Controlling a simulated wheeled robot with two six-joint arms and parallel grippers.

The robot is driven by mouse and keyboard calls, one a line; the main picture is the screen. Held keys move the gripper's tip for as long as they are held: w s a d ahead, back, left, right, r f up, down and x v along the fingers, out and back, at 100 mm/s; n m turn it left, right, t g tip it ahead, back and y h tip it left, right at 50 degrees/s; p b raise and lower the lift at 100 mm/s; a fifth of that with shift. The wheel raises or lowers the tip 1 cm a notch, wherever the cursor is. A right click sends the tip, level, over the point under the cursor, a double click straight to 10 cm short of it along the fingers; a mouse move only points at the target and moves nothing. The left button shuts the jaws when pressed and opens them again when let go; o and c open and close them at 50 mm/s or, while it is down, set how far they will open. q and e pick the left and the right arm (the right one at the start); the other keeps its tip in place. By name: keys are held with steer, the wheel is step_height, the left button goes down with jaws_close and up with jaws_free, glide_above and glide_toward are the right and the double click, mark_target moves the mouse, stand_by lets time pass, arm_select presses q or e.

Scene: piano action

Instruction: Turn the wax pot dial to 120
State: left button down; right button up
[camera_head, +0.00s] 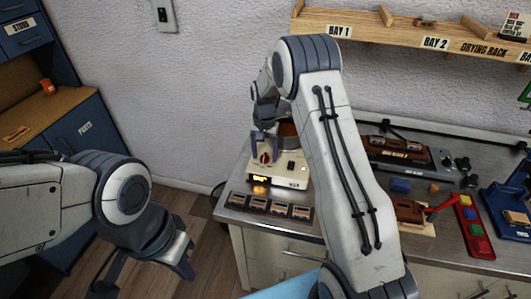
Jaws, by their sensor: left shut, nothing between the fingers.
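The wax pot (291,174) is a cream box with a dark round pot on top, at the left end of the steel bench. Its red-and-white dial (264,158) is on the front left, above a lit amber display (260,180) too small to read. My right gripper (265,147) points down at the dial, its fingers close around or just above it; I cannot tell if they touch or grip it. My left gripper (187,268) is shut and empty, low over the floor left of the bench. The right arm hides part of the pot.
Several picture cards (270,207) lie along the bench front. A wooden shelf (390,30) hangs above.

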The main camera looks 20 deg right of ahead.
mark_target(265, 155)
steer(key=shift+r, duration=0.1)
steer(key=shift+r, duration=0.35)
step_height(265, 155, up, 10)
steer(key=b, duration=0.2)
steer(key=shift+f, duration=0.2)
